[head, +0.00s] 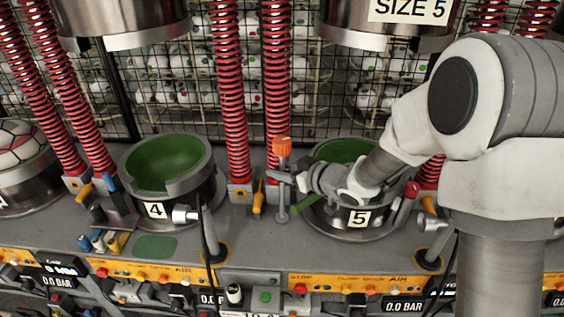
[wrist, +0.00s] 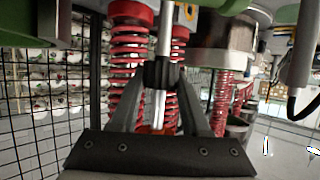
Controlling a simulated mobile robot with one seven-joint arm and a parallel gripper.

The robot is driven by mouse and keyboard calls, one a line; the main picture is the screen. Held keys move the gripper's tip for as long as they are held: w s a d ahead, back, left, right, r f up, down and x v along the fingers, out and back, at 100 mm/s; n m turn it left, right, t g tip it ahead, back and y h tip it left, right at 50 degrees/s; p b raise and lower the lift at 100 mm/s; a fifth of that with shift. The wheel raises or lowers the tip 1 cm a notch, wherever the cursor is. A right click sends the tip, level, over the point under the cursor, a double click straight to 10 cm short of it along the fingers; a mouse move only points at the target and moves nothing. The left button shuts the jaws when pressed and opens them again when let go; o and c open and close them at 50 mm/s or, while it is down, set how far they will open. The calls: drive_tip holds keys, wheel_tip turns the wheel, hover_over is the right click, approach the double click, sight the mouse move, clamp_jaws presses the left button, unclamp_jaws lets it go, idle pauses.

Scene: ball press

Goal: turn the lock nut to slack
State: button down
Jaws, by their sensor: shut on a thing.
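The lock nut (wrist: 160,74) is a dark, ribbed collar on a slim silver post (wrist: 164,35) in the wrist view. My gripper (wrist: 161,78) has one dark finger on each side of it and is shut on it. In the head view the post (head: 282,205) stands upright with an orange top (head: 282,147), left of the station 5 cup (head: 350,217). My gripper (head: 278,178) reaches it from the right, just below the orange top. The fingers largely hide the nut there. I cannot tell how tight the nut is.
A green-lined cup marked 4 (head: 168,165) stands to the left. Red springs (head: 277,80) rise close behind the post. A green bar (head: 304,204) and an orange-handled lever (head: 257,198) are near its foot. Orange control panels (head: 150,270) line the front edge.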

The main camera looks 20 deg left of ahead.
drive_tip(key=shift+r+n+g+y+p, duration=0.2)
drive_tip(key=shift+n+g+y+p, duration=0.15)
drive_tip(key=shift+p, duration=0.25)
drive_tip(key=shift+f+n+g, duration=0.2)
drive_tip(key=shift+n+g, duration=0.05)
drive_tip(key=shift+c, duration=1.9)
unclamp_jaws()
drive_tip(key=v, duration=1.7)
drive_tip(key=shift+d, duration=0.2)
drive_tip(key=shift+r, duration=0.1)
